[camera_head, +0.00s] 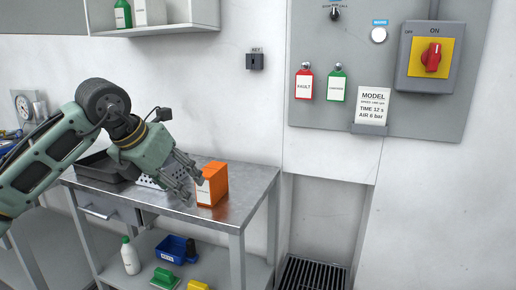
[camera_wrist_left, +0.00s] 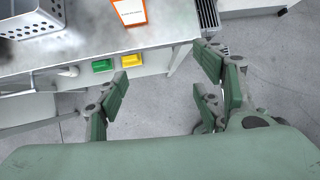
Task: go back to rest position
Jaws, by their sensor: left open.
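My left gripper (camera_head: 188,180) reaches in from the left in the head view, over the front part of the metal table. Its fingers are spread and hold nothing. In the left wrist view the open fingers (camera_wrist_left: 165,95) show apart, with floor and the table's edge beyond them. My right gripper is not in either view.
An orange box (camera_head: 218,184) stands on the metal table (camera_head: 240,205), close to the left fingers. A grey wall panel (camera_head: 400,110) carries a red switch (camera_head: 432,57). Below it lies a floor grate (camera_head: 312,274).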

